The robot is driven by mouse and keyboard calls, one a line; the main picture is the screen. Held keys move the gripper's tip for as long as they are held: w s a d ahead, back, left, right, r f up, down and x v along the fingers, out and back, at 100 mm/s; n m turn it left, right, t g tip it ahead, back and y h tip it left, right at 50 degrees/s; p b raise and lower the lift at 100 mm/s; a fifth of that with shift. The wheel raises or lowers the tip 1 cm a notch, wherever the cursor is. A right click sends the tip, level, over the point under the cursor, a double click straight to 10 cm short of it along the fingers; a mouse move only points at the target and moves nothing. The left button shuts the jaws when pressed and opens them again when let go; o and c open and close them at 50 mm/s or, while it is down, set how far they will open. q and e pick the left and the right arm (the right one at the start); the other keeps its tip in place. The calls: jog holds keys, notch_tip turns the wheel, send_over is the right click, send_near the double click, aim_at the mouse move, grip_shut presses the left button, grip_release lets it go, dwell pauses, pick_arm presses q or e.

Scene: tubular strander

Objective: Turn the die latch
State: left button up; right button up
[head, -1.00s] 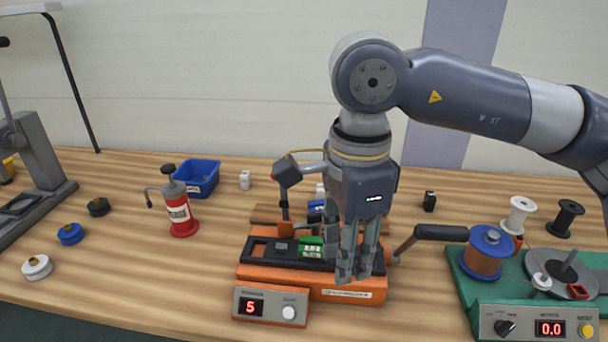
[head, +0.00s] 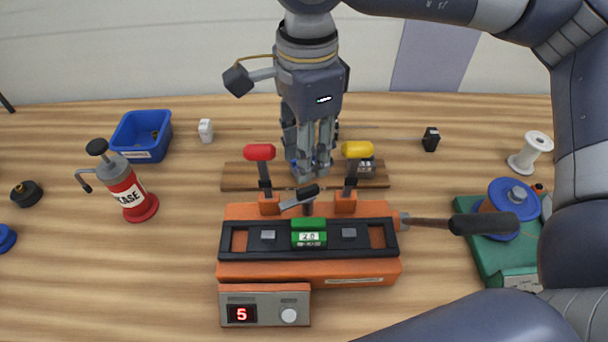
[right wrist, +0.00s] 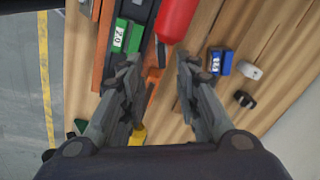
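The orange die machine (head: 385,270) stands on the bench with a green die block (head: 309,232) marked 2.0 in its black channel. A small lever with a black grip (head: 300,197), possibly the die latch, lies tilted behind the block. A red-handled lever (head: 261,155) and a yellow-handled lever (head: 357,150) stand upright either side of it. My right gripper (head: 310,172) points down just behind the levers. In the right wrist view its fingers (right wrist: 155,68) are apart and empty, near the red handle (right wrist: 176,18) and green block (right wrist: 127,38). My left gripper is not visible.
A black-gripped crank (head: 482,223) sticks out right of the machine, towards the green spool unit (head: 475,245). A wooden rack (head: 240,175) is behind. A grease can (head: 128,190) and blue bin (head: 118,137) stand left. The control box (head: 268,318) shows 5.

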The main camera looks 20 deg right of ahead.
aim_at(306, 189)
notch_tip(306, 189, down, 8)
jog(key=shift+w+r+p, duration=0.1)
jog(key=shift+r+p, duration=0.05)
jog(key=shift+p, duration=0.25)
grip_shut()
